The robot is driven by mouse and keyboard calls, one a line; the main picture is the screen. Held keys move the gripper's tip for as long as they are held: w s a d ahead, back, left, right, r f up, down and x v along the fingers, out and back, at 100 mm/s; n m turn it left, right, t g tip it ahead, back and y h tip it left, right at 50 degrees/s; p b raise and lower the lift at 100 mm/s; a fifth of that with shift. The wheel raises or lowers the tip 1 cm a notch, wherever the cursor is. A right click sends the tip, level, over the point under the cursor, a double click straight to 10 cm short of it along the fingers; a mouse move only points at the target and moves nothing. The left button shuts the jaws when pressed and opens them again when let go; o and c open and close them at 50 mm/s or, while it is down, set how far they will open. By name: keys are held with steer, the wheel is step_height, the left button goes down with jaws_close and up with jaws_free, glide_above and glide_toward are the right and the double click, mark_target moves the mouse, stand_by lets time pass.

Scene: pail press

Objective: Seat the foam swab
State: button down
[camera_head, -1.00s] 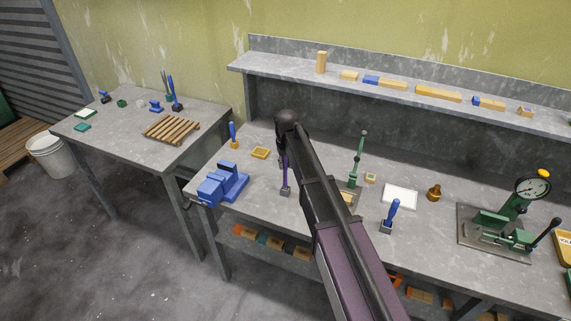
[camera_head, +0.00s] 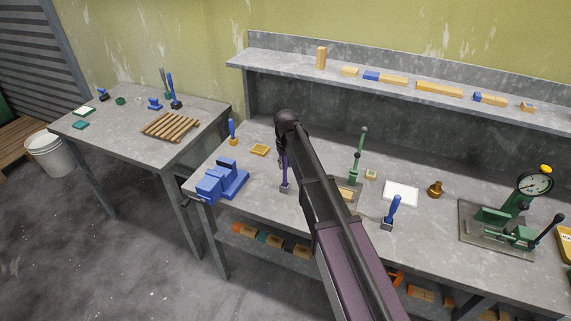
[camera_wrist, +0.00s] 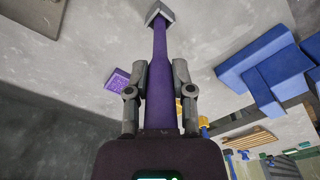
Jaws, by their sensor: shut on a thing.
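My gripper (camera_wrist: 160,80) is shut on the purple handle of a tool that I take to be the foam swab (camera_wrist: 166,60). The swab has a grey block at its far end. In the head view the swab (camera_head: 285,175) hangs upright, block down, over the workbench to the right of the blue vise. I cannot tell whether the block touches the bench. My arm hides most of the gripper there. A small purple square piece (camera_wrist: 117,79) lies on the bench beside the gripper in the wrist view; my arm may hide it in the head view.
A green lever tool (camera_head: 358,160), a blue-handled tool (camera_head: 391,212), a white tray (camera_head: 401,193) and a green gauge press (camera_head: 515,210) stand right of my arm. A shelf (camera_head: 300,70) runs above.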

steer(key=shift+c, duration=2)
jaws_free()
steer(key=shift+r, duration=0.15)
step_height(320, 180, up, 9)
steer(key=p, duration=0.9)
steer(key=shift+f, duration=0.2)
steer(key=s+d+f+m+b, duration=0.2)
steer(key=s+d+f+b, duration=0.1)
steer(key=s+d, duration=0.8)
steer(key=s+d+f+m+b, duration=0.2)
steer(key=s+d+f+b, duration=0.1)
steer(key=s+d, duration=0.8)
steer(key=s, duration=0.3)
steer(key=shift+s+f+g+b, duration=0.2)
steer(key=shift+f+g+b, duration=0.05)
steer(key=shift+g+b, duration=0.05)
